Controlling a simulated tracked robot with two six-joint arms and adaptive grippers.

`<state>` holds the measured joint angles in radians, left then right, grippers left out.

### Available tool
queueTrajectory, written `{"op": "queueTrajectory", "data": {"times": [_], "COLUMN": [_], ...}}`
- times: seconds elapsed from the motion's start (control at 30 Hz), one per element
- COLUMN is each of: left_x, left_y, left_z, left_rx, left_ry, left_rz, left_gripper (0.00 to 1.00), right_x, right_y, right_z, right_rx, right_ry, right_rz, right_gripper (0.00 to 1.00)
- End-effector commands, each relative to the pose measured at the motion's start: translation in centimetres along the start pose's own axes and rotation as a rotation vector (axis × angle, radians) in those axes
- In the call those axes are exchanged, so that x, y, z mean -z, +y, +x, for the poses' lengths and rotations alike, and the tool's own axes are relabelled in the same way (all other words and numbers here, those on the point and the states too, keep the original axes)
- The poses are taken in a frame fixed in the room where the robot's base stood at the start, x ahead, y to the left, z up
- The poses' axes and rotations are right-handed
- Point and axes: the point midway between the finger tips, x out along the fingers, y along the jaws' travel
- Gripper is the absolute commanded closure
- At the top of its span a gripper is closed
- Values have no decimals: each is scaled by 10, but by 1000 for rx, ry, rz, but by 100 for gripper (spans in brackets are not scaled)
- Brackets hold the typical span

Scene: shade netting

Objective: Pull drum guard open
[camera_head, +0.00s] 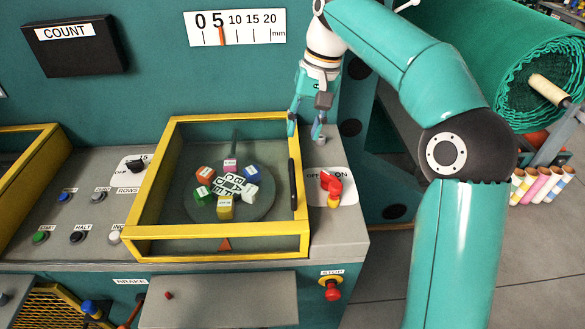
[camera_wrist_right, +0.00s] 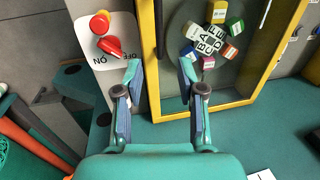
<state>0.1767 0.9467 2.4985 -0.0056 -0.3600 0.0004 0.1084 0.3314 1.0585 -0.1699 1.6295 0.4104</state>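The drum guard (camera_head: 217,252) is a yellow-framed clear cover lying shut over a round grey drum (camera_head: 264,205) with several coloured lettered blocks. A black upright handle bar (camera_head: 293,184) is on its right side. The guard's yellow frame (camera_wrist_right: 238,107) and the dark handle (camera_wrist_right: 160,28) also show in the right wrist view. My right gripper (camera_head: 305,135) is open and empty, pointing down near the guard's far right corner, beyond the handle. In the right wrist view, its spread fingers (camera_wrist_right: 160,80) lie on either side of the guard's frame edge, apart from the handle. My left gripper is not in view.
A red OFF/ON switch (camera_head: 331,187) stands on the panel just right of the guard. A red STOP button (camera_head: 332,288) is on the front face. Knobs and buttons (camera_head: 76,237) are left of the guard. A green netting roll (camera_head: 515,60) is at the far right.

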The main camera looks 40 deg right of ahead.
Motion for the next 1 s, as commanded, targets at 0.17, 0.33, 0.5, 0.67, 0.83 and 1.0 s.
{"op": "queueTrajectory", "data": {"times": [0.17, 0.33, 0.5, 0.67, 0.83, 1.0], "left_x": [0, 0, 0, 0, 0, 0], "left_y": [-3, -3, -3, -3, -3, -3], "left_z": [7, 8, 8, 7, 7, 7], "left_rx": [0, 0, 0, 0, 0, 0], "left_ry": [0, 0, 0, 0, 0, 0], "left_rz": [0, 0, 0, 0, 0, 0], "left_gripper": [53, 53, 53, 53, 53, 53], "right_x": [-1, 0, 0, 0, 0, 0], "right_y": [1, 0, -1, -2, -2, -3], "right_z": [41, 76, 101, 113, 117, 116], "right_rx": [-1, -1, 0, 1, 1, 1], "right_ry": [-3, -2, 0, 1, 2, 2], "right_rz": [0, -1, -2, -3, -4, -5], "right_gripper": [61, 61, 61, 61, 61, 61]}}
